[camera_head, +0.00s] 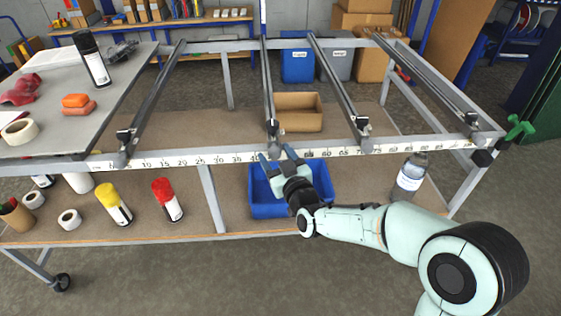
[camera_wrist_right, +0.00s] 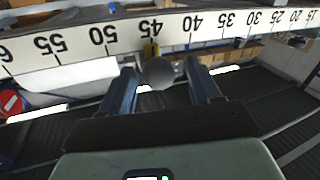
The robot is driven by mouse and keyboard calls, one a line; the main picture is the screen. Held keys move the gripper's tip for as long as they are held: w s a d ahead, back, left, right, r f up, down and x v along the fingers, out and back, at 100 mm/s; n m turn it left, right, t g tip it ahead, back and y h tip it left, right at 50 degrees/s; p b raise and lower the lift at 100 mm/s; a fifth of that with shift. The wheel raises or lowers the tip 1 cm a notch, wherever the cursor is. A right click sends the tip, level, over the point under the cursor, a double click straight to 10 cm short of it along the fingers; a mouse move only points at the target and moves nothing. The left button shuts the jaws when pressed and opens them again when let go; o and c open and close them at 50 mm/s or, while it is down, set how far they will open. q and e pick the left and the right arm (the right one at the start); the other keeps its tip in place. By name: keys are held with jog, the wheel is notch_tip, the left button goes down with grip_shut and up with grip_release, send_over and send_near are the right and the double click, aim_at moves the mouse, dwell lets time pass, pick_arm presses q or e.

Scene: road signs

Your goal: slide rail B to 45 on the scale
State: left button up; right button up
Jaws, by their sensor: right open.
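Several dark rails run front to back across the grey frame. The second from the left (camera_head: 267,85) ends at the front scale (camera_head: 180,160), just above my right gripper (camera_head: 277,160); I cannot read a letter on it. In the right wrist view the scale (camera_wrist_right: 75,47) shows upside down. A round grey knob (camera_wrist_right: 158,73) sits between the fingertips of my right gripper (camera_wrist_right: 166,82), which is open, with a finger on each side and gaps visible. My left gripper is out of view.
The other rails stand left (camera_head: 152,90) and right (camera_head: 338,85) of this one. A blue bin (camera_head: 262,208) is on the lower shelf behind my right gripper. A bottle (camera_head: 411,173) and a green clamp (camera_head: 520,128) are at the right.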

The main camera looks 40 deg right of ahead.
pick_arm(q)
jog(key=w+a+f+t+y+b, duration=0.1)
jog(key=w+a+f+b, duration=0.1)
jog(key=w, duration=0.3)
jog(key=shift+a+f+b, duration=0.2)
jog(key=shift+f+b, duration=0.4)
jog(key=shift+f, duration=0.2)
pick_arm(e)
jog(key=v, duration=1.3)
jog(key=shift+s, duration=0.1)
